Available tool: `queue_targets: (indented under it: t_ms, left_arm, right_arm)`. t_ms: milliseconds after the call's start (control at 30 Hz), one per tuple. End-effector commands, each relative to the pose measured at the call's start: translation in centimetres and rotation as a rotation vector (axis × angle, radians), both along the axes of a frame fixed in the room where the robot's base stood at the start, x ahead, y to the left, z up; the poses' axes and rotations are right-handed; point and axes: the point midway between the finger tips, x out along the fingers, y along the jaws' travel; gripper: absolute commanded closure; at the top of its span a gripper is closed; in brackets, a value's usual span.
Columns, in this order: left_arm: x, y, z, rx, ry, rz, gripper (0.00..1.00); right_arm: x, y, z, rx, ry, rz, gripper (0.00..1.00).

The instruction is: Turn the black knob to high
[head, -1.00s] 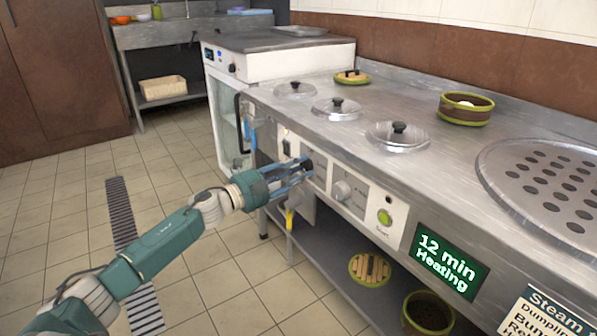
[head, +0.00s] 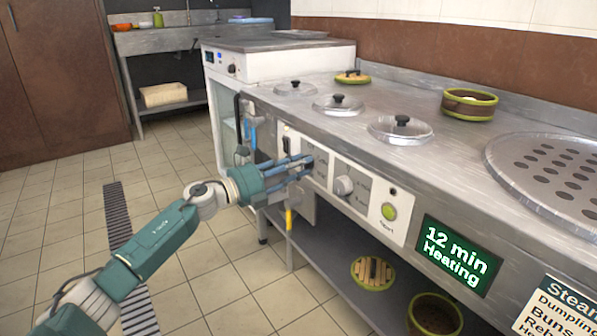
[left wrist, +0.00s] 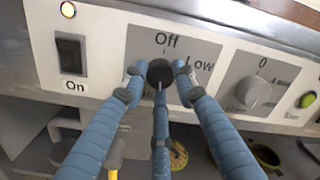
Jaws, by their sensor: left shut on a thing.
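The black knob (left wrist: 160,72) is on a grey panel of the counter front, with the word Off above it and Low to its upper right. A label at its lower left is partly covered by my fingers. My left gripper (head: 304,168) reaches the panel from the left in the head view. In the left wrist view its blue fingers (left wrist: 160,92) are closed around the knob, one from each side and one from below. The knob's pointer cannot be made out clearly. My right gripper is not in view.
A white knob (head: 343,186) and a green button (head: 389,211) sit right of the black knob. A rocker switch (left wrist: 70,55) marked On is at its left. Lidded pots (head: 338,104) stand in the countertop above. A yellow-handled valve (head: 289,218) hangs below my gripper.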

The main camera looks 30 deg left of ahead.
Motion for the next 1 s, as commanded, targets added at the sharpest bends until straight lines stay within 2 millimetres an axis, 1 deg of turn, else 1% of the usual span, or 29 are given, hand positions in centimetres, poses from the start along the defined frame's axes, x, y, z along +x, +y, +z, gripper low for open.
queue_targets:
  t_ms: [33, 200, 400, 900, 933, 1000]
  left_arm:
    - [-0.12, -0.51, -0.75, 0.030, -0.004, -0.013, 0.98]
    - [-0.12, -0.52, -0.79, 0.106, -0.033, -0.014, 0.98]
    - [-0.11, -0.52, -0.80, 0.154, -0.052, -0.014, 0.98]
    - [-0.11, -0.52, -0.86, 0.169, -0.056, -0.015, 0.98]
    - [-0.11, -0.52, -0.86, 0.169, -0.056, -0.015, 0.70]
    - [-0.11, -0.48, -0.85, 0.168, -0.056, -0.013, 0.56]
  right_arm:
    - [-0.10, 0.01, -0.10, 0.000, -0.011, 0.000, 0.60]
    - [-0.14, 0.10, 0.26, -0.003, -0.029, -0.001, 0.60]
    - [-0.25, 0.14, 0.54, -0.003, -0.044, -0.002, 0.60]
    - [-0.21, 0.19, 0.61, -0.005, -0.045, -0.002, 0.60]
    - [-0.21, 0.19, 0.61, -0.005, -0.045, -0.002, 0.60]
    - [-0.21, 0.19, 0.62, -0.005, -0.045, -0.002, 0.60]
